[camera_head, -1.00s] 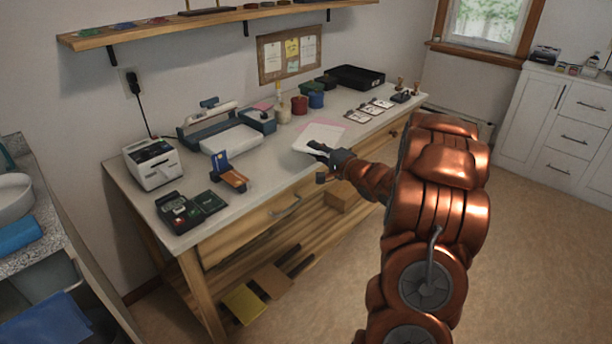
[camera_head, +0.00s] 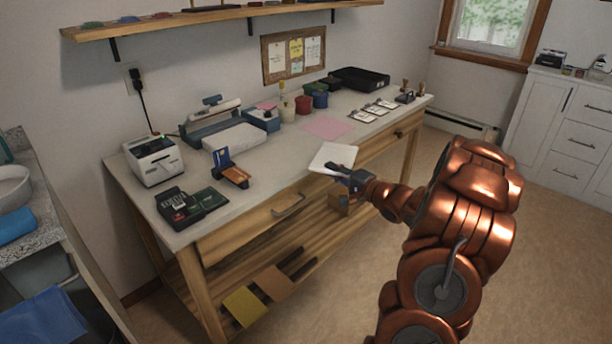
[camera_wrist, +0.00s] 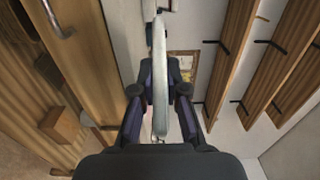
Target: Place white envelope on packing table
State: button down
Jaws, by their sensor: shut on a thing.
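The white envelope (camera_head: 333,157) is in my gripper (camera_head: 338,170), at the front edge of the packing table in the head view. The packing table (camera_head: 265,169) has a pale top and a wooden frame. In the wrist view the envelope (camera_wrist: 160,80) shows edge-on, as a thin pale strip between the two fingers of my gripper (camera_wrist: 160,92). The fingers are shut on it. In the head view the envelope overlaps the table's front edge; I cannot tell whether it touches the top.
A pink sheet (camera_head: 326,127) lies flat on the table behind the envelope. A label printer (camera_head: 153,160), a card reader (camera_head: 187,206), a paper trimmer (camera_head: 233,135), small pots (camera_head: 303,104) and a black tray (camera_head: 360,79) stand around. Bare top lies left of the envelope.

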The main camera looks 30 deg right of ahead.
jog(key=shift+w+a+f+b, duration=0.15)
jog(key=shift+w+a+f, duration=0.6)
jog(key=shift+w, duration=0.6)
jog(key=shift+w+a+f+b, duration=0.2)
jog(key=shift+w+a+f, duration=0.45)
jog(key=shift+w, duration=0.7)
jog(key=shift+w+a+f+b, duration=0.15)
jog(key=shift+w+a+f, duration=0.6)
jog(key=shift+w, duration=0.6)
jog(key=shift+d+f, duration=0.15)
jog(key=c, duration=1.2)
grip_release()
